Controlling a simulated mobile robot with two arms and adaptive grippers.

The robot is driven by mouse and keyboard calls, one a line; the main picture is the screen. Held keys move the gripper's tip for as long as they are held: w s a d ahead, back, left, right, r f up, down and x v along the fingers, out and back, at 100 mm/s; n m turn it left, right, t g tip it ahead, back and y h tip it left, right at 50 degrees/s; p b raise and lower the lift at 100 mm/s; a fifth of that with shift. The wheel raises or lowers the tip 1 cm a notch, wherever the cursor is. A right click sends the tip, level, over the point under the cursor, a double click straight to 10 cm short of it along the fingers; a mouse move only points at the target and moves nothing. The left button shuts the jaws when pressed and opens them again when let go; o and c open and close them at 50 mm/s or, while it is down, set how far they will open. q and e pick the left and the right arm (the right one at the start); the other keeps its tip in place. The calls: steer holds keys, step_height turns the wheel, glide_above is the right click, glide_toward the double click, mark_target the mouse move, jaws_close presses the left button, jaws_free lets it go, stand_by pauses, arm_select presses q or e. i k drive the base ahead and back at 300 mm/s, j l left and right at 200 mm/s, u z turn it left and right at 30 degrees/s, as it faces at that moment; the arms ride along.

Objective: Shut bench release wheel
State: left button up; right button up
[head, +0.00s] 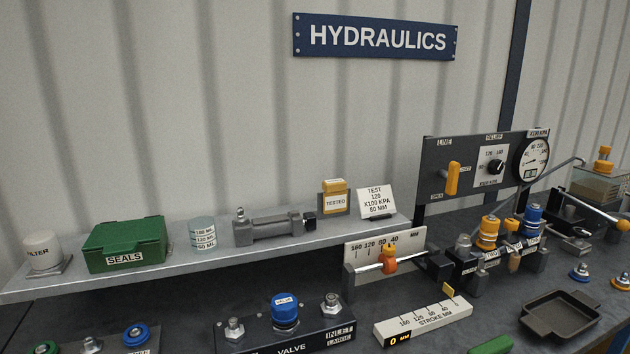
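Neither of my grippers is in view. No wheel in the head view carries a readable "release" label. A small yellow-orange knob (604,154) stands on top of a clear-sided tank (598,185) at the far right; it may be the release wheel, but I cannot tell. Whether it is open or shut does not show. A dark panel (435,150) at the right carries a yellow lever (452,178), a black knob (495,167) on a scaled white plate, and a round gauge (531,160).
A grey shelf (190,255) holds a green SEALS box (125,243), a filter (42,251) and a cylinder (275,228). Blue and yellow couplers (488,231) crowd the right. A long handle with a yellow ball (603,216) juts out there. A black tray (560,314) sits in front.

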mark_target(580, 232)
steer(key=z, duration=1.4)
steer(key=i+l+u, duration=0.15)
steer(key=u, duration=0.3)
steer(key=i+l+u, duration=0.15)
steer(key=u, duration=0.3)
steer(key=l+u, duration=0.3)
steer(key=u, duration=0.15)
steer(key=i, duration=0.05)
